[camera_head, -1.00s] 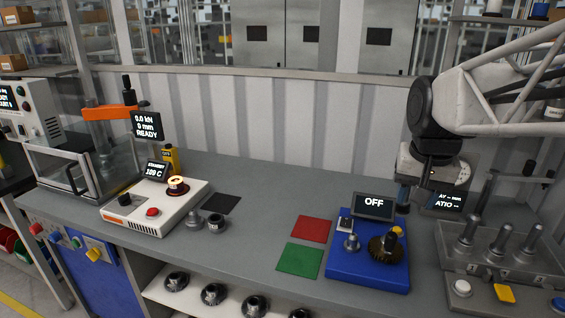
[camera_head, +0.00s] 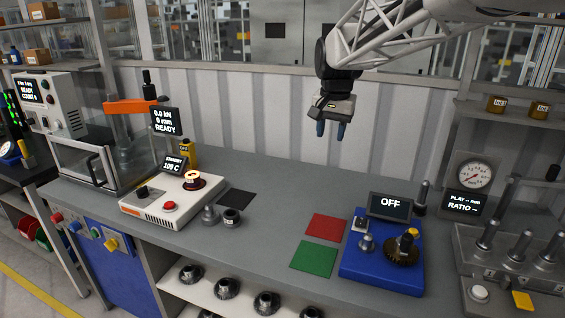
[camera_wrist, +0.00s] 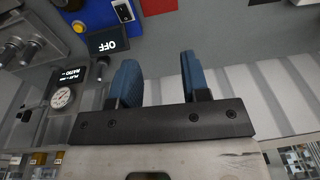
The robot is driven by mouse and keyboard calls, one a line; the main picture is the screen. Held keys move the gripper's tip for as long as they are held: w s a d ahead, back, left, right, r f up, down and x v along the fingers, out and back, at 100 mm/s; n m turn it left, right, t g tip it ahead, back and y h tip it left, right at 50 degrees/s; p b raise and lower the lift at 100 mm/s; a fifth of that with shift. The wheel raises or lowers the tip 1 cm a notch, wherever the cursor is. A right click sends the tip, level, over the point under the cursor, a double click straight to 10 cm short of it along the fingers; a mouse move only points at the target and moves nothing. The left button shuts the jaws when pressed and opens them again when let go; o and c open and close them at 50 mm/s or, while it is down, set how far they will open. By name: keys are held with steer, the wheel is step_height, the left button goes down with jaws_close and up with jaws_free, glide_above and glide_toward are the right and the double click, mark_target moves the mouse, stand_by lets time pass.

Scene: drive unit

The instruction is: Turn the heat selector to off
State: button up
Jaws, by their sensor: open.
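The white heater unit (camera_head: 165,208) stands left of centre on the bench in the head view. A black knob, which looks like the heat selector (camera_head: 142,191), sits on its front left; where it points is too small to tell. A red button (camera_head: 169,206) is right of the knob. My gripper (camera_head: 330,130) hangs open and empty above the back of the bench, well right of the heater. Its blue fingers also show apart in the wrist view (camera_wrist: 159,62).
A press with an orange arm (camera_head: 130,106) and a clear-sided box (camera_head: 90,160) stand behind and left of the heater. A blue unit (camera_head: 380,270) reading OFF is at right. Red (camera_head: 326,227) and green (camera_head: 314,259) mats lie left of it. The bench's back middle is clear.

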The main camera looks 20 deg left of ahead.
steer(key=w+a+f, duration=0.1)
steer(key=w+a, duration=0.2)
steer(key=a, duration=0.6)
steer(key=w+a+f, duration=0.2)
steer(key=a, duration=0.8)
steer(key=g, duration=0.1)
glide_above(140, 188)
steer(key=shift+h, duration=0.3)
steer(key=f, duration=1.8)
steer(key=shift+w+d+f, duration=0.1)
steer(key=shift+d+f, duration=0.1)
steer(key=shift+f, duration=0.2)
steer(key=shift+a+f, duration=0.1)
steer(key=shift+a, duration=0.1)
steer(key=shift+f, duration=0.1)
steer(key=shift+f, duration=3.8)
